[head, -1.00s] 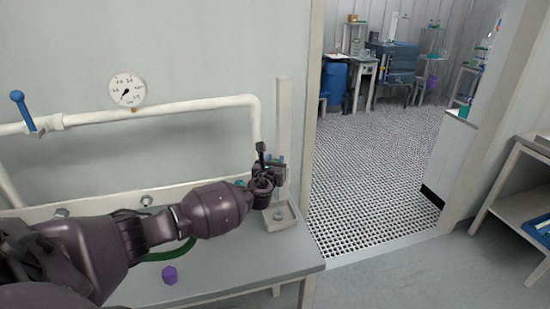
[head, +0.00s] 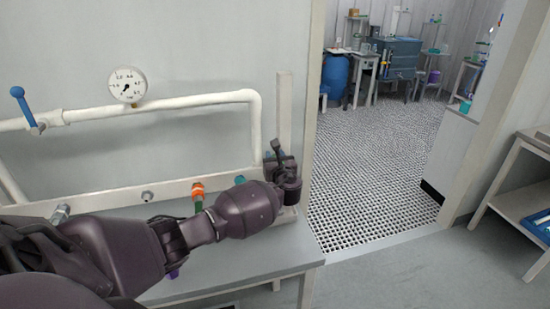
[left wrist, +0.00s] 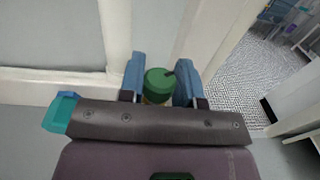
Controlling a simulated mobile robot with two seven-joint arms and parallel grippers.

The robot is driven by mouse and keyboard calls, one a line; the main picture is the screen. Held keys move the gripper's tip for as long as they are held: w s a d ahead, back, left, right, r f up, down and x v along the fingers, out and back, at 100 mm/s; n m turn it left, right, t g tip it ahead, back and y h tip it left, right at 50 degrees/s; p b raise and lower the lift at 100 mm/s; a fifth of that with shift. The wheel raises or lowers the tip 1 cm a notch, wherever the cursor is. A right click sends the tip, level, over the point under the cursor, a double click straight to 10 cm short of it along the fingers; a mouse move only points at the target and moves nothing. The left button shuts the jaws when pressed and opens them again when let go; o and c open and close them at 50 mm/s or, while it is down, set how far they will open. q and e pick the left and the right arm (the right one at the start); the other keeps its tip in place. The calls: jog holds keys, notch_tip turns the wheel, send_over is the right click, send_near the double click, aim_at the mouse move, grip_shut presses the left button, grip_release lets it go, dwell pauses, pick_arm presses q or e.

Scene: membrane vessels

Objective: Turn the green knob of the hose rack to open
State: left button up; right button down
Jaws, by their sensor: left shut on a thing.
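In the left wrist view, a round green knob (left wrist: 159,84) with a small dark pin at its upper right sits between the two blue fingers of my left gripper (left wrist: 160,80). The fingers are shut on it, and a yellowish part shows just below it. In the head view my left gripper (head: 284,170) is at the right end of the bench, in front of a pale upright post (head: 284,105). There my wrist hides the knob, so its turn position cannot be told. My right gripper is not in view.
A white rail (head: 120,195) along the wall carries an orange fitting (head: 198,189) with a green part below. A white pipe (head: 170,101) has a gauge (head: 127,85) and a blue lever (head: 20,101). A doorway with grated floor (head: 375,150) opens at the right.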

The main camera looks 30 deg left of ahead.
pick_arm(q)
jog(key=o, duration=0.9)
jog(key=b+v, duration=0.1)
jog(key=v, duration=1)
jog(key=shift+a, duration=0.1)
